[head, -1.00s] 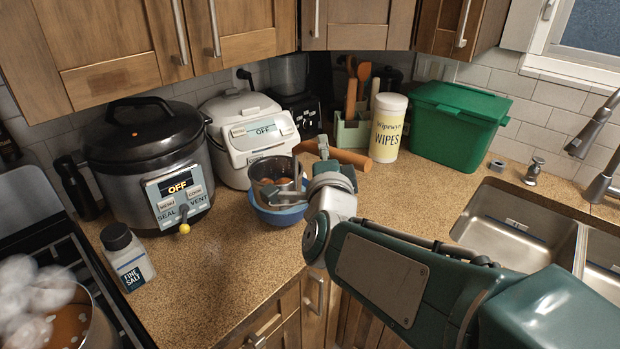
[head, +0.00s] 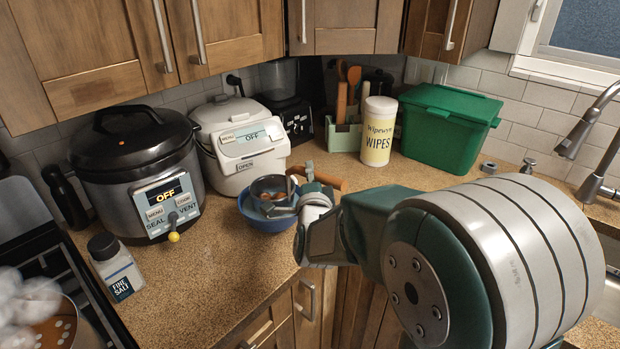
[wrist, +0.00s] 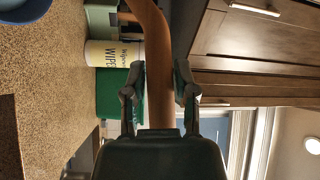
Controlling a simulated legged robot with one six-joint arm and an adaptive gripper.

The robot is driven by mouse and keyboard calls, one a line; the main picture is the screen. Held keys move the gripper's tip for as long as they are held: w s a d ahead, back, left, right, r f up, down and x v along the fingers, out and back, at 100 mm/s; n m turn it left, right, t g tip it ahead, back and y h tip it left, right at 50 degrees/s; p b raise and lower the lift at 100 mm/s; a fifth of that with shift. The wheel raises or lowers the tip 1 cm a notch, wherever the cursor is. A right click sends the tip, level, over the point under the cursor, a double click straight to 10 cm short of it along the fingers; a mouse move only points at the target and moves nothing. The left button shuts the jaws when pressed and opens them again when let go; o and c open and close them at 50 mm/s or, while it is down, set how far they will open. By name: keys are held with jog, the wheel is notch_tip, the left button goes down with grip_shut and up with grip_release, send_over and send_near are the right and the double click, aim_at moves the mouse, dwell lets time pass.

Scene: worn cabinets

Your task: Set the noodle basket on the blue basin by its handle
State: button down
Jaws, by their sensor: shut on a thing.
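The noodle basket (head: 268,188) is a small metal cup with a brown wooden handle (head: 326,181). In the head view it overlaps the blue basin (head: 262,223), with its lower part inside the basin's outline; I cannot tell whether it touches. The basin stands on the counter in front of the white cooker, and its edge shows at the top left of the wrist view (wrist: 22,10). My gripper (head: 309,184) is shut on the handle, which runs between both fingers in the wrist view (wrist: 158,75). The basket's cup is outside the wrist view.
A white rice cooker (head: 238,150) and a large pressure cooker (head: 135,170) stand behind and left. A salt bottle (head: 115,268) is at front left. The wipes tub (head: 378,132) and green bin (head: 448,125) stand back right. Counter in front of the basin is clear.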

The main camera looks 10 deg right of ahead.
jog(key=shift+f, duration=0.45)
jog(key=shift+a, duration=0.35)
jog(key=shift+d+f, duration=0.2)
jog(key=shift+f, duration=0.4)
jog(key=shift+c, duration=2)
grip_release()
jog(key=shift+a, duration=0.1)
